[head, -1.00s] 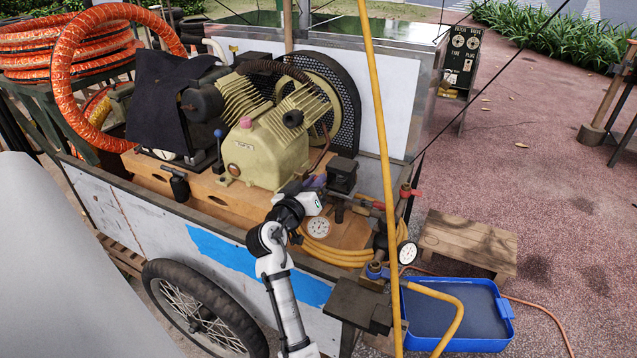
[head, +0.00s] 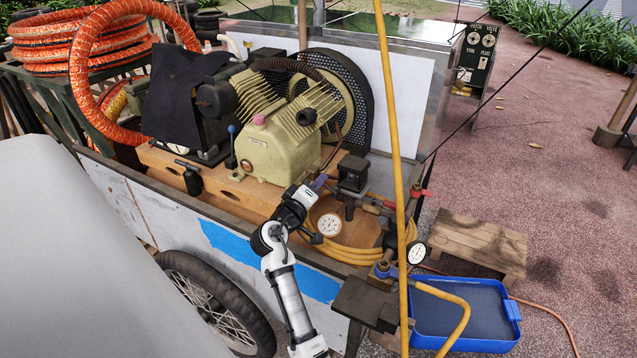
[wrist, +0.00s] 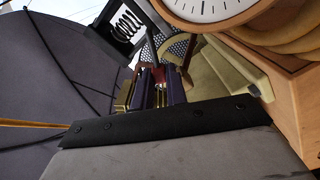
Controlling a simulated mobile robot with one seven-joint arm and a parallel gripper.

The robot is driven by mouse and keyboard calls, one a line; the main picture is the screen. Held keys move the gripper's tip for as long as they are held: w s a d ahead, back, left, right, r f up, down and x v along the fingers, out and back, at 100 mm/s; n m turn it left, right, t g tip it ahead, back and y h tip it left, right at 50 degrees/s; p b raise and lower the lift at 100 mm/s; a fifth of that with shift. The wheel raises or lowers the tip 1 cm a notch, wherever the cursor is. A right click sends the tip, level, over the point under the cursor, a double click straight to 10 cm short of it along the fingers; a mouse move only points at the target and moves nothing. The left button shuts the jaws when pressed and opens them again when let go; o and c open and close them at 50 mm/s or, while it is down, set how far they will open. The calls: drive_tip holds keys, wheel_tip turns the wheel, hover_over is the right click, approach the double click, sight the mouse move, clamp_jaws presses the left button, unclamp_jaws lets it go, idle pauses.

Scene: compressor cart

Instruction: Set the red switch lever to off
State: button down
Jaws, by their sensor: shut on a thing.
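The red switch lever (wrist: 159,75) shows in the wrist view as a small red piece between the two dark purple fingers of my gripper (wrist: 160,85). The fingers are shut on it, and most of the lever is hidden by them. In the head view my gripper (head: 320,183) is over the cart bed, just left of a black box (head: 353,173) and in front of the beige compressor. The lever cannot be made out there, and its exact setting cannot be told.
A round gauge (head: 330,225) and coiled yellow hose (head: 352,254) lie close below my gripper. The beige compressor (head: 280,150) stands behind. A yellow upright hose (head: 392,130) and a red-handled valve (head: 418,193) are to the right. The cart's side wall (head: 150,220) runs in front.

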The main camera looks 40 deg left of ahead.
idle(0.4)
drive_tip(key=c, duration=1.4)
unclamp_jaws()
drive_tip(key=b+v, duration=0.3)
drive_tip(key=v, duration=1)
drive_tip(key=shift+s, duration=0.4)
